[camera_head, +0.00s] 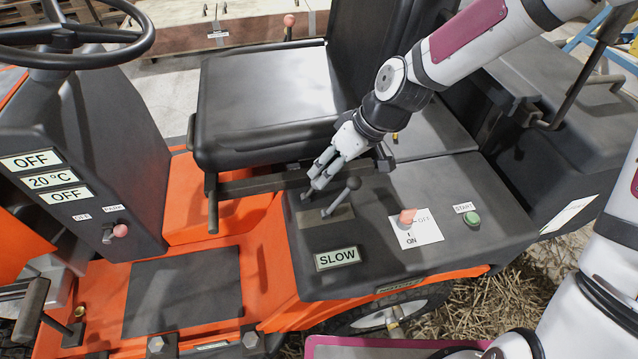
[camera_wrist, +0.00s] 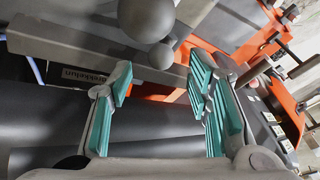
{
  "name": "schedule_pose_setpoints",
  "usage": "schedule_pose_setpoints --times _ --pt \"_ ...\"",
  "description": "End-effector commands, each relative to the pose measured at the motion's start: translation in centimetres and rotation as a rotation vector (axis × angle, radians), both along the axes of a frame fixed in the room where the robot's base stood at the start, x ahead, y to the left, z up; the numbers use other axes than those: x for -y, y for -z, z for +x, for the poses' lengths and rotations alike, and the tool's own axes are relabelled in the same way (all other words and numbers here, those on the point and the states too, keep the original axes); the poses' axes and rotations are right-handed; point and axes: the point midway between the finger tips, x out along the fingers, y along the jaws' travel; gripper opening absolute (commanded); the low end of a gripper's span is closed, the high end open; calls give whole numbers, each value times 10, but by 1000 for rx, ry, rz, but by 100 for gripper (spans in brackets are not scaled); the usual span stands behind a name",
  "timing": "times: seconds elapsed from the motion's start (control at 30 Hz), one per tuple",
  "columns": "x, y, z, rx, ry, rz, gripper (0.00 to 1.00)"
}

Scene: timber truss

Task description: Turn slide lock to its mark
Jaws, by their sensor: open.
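No part is labelled as the slide lock, and I cannot tell for sure which one it is. A dark bar (camera_head: 270,184) runs along the front under the black seat (camera_head: 265,105), with a short handle (camera_head: 212,205) hanging at its left end. My gripper (camera_head: 312,188) points down at the right end of this bar, beside the ball-topped lever (camera_head: 340,196) on the black side console. In the wrist view my gripper (camera_wrist: 160,75) has its teal fingers apart with nothing between them. Grey balls (camera_wrist: 147,18) show just beyond the fingertips. No mark for the lock is readable.
The console holds a SLOW display (camera_head: 338,258), a red switch (camera_head: 407,215) on a white ON/OFF plate and a green START button (camera_head: 472,218). A steering wheel (camera_head: 75,60) and a panel with OFF displays (camera_head: 30,160) stand left. The orange floor has a black mat (camera_head: 183,292).

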Motion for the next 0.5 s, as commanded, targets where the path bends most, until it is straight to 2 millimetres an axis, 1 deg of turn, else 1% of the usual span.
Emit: schedule_pose_setpoints --times 0.03,0.2,0.33,0.5 --pt "-5 12 0 -3 -4 0 46" --pt "-17 37 2 -1 -3 -1 46" --pt "-23 48 3 -1 -2 -1 46" --pt "-26 54 4 0 0 -1 46"
